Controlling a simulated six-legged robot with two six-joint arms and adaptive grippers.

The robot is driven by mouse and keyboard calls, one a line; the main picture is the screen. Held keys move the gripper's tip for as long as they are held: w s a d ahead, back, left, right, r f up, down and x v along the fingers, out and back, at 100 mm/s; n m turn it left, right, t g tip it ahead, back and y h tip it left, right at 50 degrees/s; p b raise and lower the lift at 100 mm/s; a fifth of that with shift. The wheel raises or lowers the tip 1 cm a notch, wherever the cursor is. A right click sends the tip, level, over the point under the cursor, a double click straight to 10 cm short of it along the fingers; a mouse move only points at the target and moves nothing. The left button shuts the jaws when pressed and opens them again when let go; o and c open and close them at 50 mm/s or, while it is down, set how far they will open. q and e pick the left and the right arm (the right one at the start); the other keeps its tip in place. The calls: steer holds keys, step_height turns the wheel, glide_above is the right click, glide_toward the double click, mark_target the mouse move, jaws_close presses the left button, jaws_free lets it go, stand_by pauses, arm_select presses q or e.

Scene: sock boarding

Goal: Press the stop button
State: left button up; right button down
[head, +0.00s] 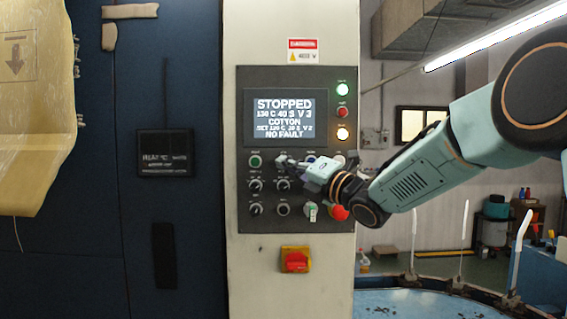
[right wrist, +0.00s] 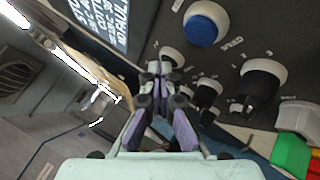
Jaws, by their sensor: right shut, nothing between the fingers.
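The control panel (head: 244,110) is on a pale column, with a screen (head: 279,116) reading STOPPED, COTTON and NO FAULT. A green button (head: 255,161) is at the left of its upper button row. My right gripper (head: 283,162) is shut and empty, its fingertips over the row just right of the green button. They hide the button there, so I cannot tell its colour or whether they touch it. In the right wrist view, the closed fingertips (right wrist: 158,69) overlap a pale-ringed control (right wrist: 172,55); a blue button (right wrist: 202,27) is beside it. My left gripper is out of view.
Black knobs (head: 256,209) sit below the button row. A red mushroom button (head: 339,212) is under my right wrist. A red switch on a yellow plate (head: 295,261) is below the panel. Lamps (head: 342,89) line the panel's right side. A yellowish sheet (head: 35,110) hangs at left.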

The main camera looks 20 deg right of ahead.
steer(key=shift+s+a+b, duration=0.2)
steer(key=shift+s+b, duration=0.6)
steer(key=shift+b, duration=0.05)
steer(key=s+b, duration=0.2)
steer(key=s+a+b, duration=0.1)
steer(key=s+b, duration=0.1)
steer(key=shift+s+a, duration=0.2)
steer(key=shift+s, duration=0.2)
